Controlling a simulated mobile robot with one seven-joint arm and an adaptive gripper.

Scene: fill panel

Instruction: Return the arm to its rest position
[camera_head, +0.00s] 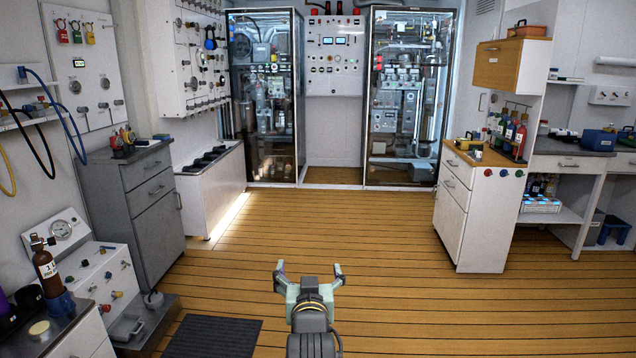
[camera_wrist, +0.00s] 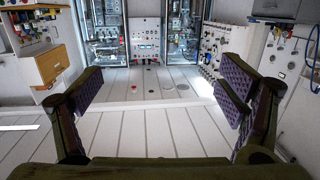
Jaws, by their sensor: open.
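My gripper (camera_head: 308,270) is at the bottom middle of the head view, held over the wooden plank floor. Its two fingers are spread apart with nothing between them. In the wrist view my gripper (camera_wrist: 160,95) shows its two dark padded fingers far apart at left and right, with empty space between them. No object touches the fingers. The wrist view appears upside down or mirrored relative to the head view, with the wooden cabinet at its left.
A brown bottle (camera_head: 46,265) stands on the counter at lower left. A grey drawer cabinet (camera_head: 150,205) is at left; a white cabinet (camera_head: 462,215) with bottles is at right. Glass cabinets (camera_head: 265,110) stand at the back. A dark mat (camera_head: 212,338) lies at lower left. The middle floor (camera_head: 340,230) is clear.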

